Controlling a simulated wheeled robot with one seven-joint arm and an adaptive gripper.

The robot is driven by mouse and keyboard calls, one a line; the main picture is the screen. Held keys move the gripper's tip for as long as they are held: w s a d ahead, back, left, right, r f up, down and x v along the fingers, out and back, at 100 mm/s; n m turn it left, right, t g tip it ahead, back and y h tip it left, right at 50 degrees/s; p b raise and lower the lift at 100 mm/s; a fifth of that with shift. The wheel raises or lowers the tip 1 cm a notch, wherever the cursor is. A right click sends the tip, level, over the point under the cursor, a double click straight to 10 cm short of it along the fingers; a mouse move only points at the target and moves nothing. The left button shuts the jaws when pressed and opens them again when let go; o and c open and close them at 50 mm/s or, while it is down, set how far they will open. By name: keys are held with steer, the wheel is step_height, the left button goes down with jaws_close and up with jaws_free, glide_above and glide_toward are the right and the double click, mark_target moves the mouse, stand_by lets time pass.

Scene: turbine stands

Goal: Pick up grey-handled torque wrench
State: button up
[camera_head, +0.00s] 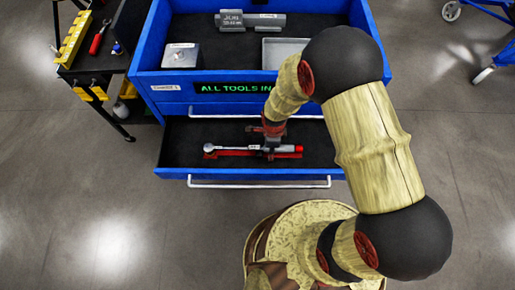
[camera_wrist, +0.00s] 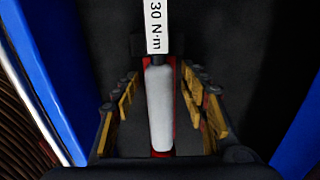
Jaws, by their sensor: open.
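The torque wrench (camera_head: 236,147) lies along a red holder (camera_head: 235,154) in the open lower drawer, its round head to the left. In the wrist view its pale grey handle (camera_wrist: 160,108) runs between my fingers, with a white label reading "30 N·m" (camera_wrist: 155,25) beyond it. My gripper (camera_wrist: 161,78) is open, with yellow-padded fingers on both sides of the handle and visible gaps to it. In the head view my gripper (camera_head: 271,143) is over the right half of the wrench and hides part of it.
Blue drawer walls (camera_wrist: 40,85) flank my gripper. Above, the blue cabinet top (camera_head: 163,87) holds a metal box (camera_head: 181,56), a grey tool block (camera_head: 250,20) and a tray (camera_head: 285,42). A black cart (camera_head: 92,60) with a red-handled tool (camera_head: 97,42) stands left.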

steer(key=shift+c, duration=0.5)
jaws_close()
steer(key=shift+w+r, duration=0.1)
stand_by(0.3)
